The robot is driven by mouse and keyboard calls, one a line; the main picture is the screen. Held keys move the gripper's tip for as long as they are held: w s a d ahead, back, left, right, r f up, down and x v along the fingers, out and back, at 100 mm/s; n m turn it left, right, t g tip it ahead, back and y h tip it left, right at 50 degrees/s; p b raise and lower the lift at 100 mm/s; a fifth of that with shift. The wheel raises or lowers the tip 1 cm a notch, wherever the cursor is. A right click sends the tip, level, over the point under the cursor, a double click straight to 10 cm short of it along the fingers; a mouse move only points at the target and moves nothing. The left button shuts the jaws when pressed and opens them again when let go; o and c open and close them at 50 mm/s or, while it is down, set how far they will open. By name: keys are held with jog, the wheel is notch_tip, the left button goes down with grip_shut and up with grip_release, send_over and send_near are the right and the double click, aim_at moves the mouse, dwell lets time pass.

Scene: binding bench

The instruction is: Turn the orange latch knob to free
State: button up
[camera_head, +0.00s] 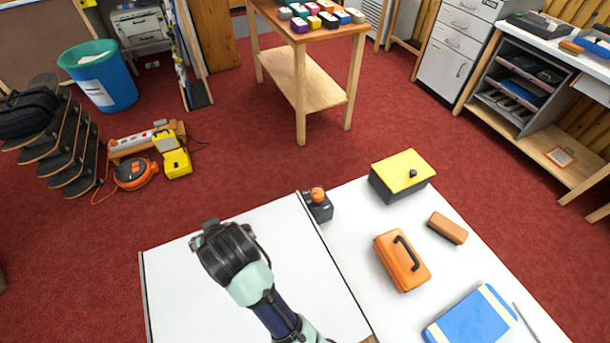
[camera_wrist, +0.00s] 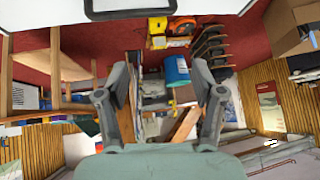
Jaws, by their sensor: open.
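The orange latch knob (camera_head: 318,194) sits on a small dark base (camera_head: 319,210) at the back edge of the white bench, close to the dark seam. My gripper (camera_head: 209,226) is over the left white panel, to the left of the knob and apart from it. In the wrist view my gripper (camera_wrist: 166,88) shows its two fingers spread wide with nothing between them. The knob cannot be made out in the wrist view, which looks out across the room. Which way the knob is turned is too small to tell.
On the bench right of the knob are a yellow-lidded box (camera_head: 402,172), an orange case (camera_head: 396,262) with a black handle, a brown block (camera_head: 447,228) and a blue book (camera_head: 470,318). The left white panel (camera_head: 180,290) is bare apart from my arm above it.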

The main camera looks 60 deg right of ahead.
jog(key=d+f+m+g, duration=0.2)
jog(key=d+m+g, duration=0.1)
jog(key=d, duration=0.8)
jog(key=m+g+y+p, duration=0.1)
jog(key=m+g+y, duration=0.1)
jog(key=m+g, duration=0.4)
send_over(318, 193)
jog(key=shift+d+f+m+t, duration=0.1)
jog(key=shift+f+m+t, duration=0.5)
jog(key=shift+f+t, duration=0.1)
notch_tip(318, 193, down, 8)
jog(key=b, duration=0.3)
jog(key=c, duration=1.1)
